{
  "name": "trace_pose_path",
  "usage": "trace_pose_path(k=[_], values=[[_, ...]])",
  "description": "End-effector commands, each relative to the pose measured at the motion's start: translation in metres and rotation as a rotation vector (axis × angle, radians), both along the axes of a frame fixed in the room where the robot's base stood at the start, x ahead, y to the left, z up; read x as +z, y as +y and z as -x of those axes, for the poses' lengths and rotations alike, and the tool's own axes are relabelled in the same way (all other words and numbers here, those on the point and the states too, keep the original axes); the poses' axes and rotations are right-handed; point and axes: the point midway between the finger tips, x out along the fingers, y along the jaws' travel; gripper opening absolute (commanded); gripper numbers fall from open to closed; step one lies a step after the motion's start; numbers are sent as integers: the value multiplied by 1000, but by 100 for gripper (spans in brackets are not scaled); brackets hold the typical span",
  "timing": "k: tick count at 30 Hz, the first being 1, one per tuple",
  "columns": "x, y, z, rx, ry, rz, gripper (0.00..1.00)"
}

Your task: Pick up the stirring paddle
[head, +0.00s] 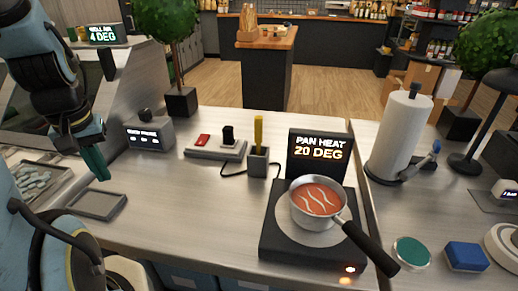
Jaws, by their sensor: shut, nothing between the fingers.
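A yellow upright stick (258,132) stands in a small grey holder (258,163) near the middle of the steel counter. It may be the stirring paddle's handle; its lower end is hidden in the holder. A pan (301,213) of red-orange liquid with pale wavy streaks sits on a black hot plate (270,246), its black handle pointing to the front right. My gripper (97,173) is at the left, pointing down above the counter near a shallow grey tray. It is shut and empty, well left of the yellow stick.
A dark sign (319,157) reading "PAN HEAT 20 DEG" stands behind the pan. A grey base (214,151) with red and black pieces lies left of the holder. A tray (97,204), paper roll (399,137) and blue block (466,256) stand around. The counter's front middle is clear.

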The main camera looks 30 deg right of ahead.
Motion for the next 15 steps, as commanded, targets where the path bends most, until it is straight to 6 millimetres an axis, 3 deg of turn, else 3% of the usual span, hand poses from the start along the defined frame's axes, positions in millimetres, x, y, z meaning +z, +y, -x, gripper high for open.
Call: trace_pose_path(k=[7, 11, 15], values=[[0, 0, 0, 0, 0, 0, 0], [-1, -4, -4, -37, -1, -4, 14], [-3, -30, -23, -286, 6, -32, 29]])
